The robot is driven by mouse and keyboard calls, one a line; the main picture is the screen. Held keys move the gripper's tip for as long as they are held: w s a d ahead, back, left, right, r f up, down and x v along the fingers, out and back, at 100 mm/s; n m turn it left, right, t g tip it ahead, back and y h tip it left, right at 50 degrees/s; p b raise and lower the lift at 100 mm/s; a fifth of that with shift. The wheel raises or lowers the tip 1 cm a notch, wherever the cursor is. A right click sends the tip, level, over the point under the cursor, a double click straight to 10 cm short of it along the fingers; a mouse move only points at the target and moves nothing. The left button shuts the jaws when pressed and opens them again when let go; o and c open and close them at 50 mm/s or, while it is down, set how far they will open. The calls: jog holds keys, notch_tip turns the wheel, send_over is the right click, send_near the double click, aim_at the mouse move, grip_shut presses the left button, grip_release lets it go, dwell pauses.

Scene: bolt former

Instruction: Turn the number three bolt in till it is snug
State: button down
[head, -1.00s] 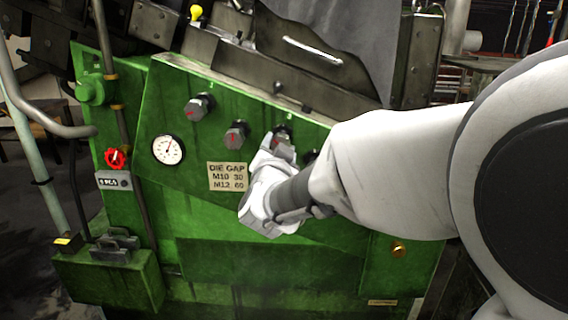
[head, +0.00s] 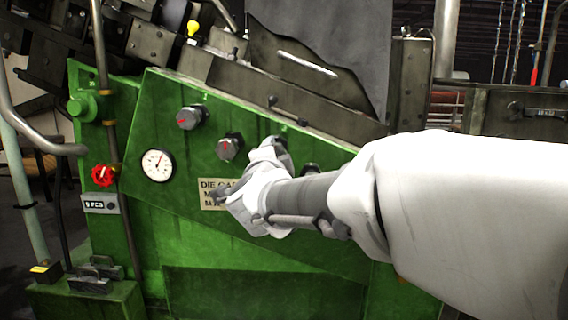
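A slanted row of dark hex bolts runs across the green machine panel. The first bolt (head: 191,117) and second bolt (head: 230,147) are in clear view, each with a red mark on its face. The third bolt (head: 281,142) is mostly hidden behind my gripper; only part of its dark head shows. My gripper (head: 270,150) is at this third bolt, coming from the lower right. Its fingertips overlap the bolt head in the picture. I cannot tell whether they grip it. A fourth bolt (head: 311,170) shows partly just right of my gripper.
A white dial gauge (head: 158,165) and a red valve handle (head: 103,175) are at the left. A die gap label (head: 209,193) is partly covered by my gripper. A dark sloping rail (head: 300,100) lies above the bolts. The lower green panel is clear.

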dwell(0.4)
jog(key=shift+c, duration=1.2)
grip_release()
jog(key=s+p, duration=0.2)
jog(key=s, duration=1.5)
jog(key=shift+s+a, duration=0.2)
jog(key=shift+a, duration=0.1)
